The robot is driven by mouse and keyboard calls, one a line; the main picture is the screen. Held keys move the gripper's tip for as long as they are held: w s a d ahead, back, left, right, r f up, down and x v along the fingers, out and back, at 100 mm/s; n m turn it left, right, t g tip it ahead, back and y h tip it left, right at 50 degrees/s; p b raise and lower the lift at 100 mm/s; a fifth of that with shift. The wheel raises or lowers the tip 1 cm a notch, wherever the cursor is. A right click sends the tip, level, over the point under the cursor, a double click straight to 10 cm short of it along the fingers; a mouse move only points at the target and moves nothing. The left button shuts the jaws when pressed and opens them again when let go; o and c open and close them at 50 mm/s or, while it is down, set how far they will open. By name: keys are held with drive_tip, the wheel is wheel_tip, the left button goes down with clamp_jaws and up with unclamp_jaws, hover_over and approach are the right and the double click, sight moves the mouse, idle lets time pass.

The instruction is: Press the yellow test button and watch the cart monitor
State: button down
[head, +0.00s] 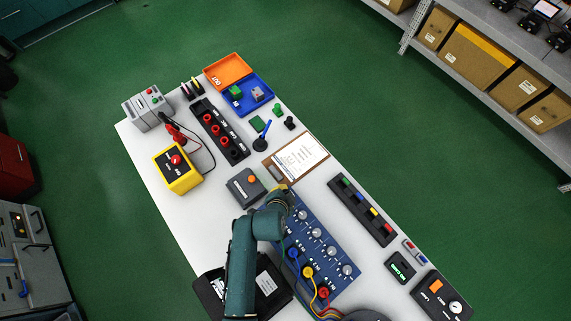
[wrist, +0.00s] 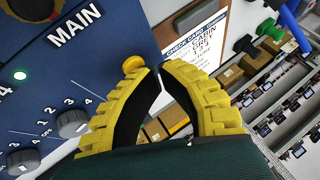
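The yellow button (wrist: 132,64) sticks up at the edge of the blue panel (wrist: 95,75) in the wrist view, just left of my fingertips. My gripper (wrist: 161,68) has ridged yellow fingers with their tips together and nothing visible between them. The tips look very close to the button; I cannot tell whether they touch it. In the head view my gripper (head: 285,192) is over the far end of the blue panel (head: 325,250), and my arm hides part of that panel. No screen is clearly identifiable as the cart monitor.
A grey box with an orange button (head: 252,179) is left of my gripper. A clipboard (head: 296,160) lies just beyond it. A yellow box with a red button (head: 178,168) stands farther left. Small-screen devices (head: 545,9) sit on the shelf at upper right. A green-lit display (head: 401,267) is at right.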

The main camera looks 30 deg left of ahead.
drive_tip(key=shift+r+p, duration=0.8)
wheel_tip(320, 180, up, 5)
drive_tip(key=p, duration=0.4)
drive_tip(key=shift+r+p, duration=0.15)
drive_tip(key=shift+p, duration=0.2)
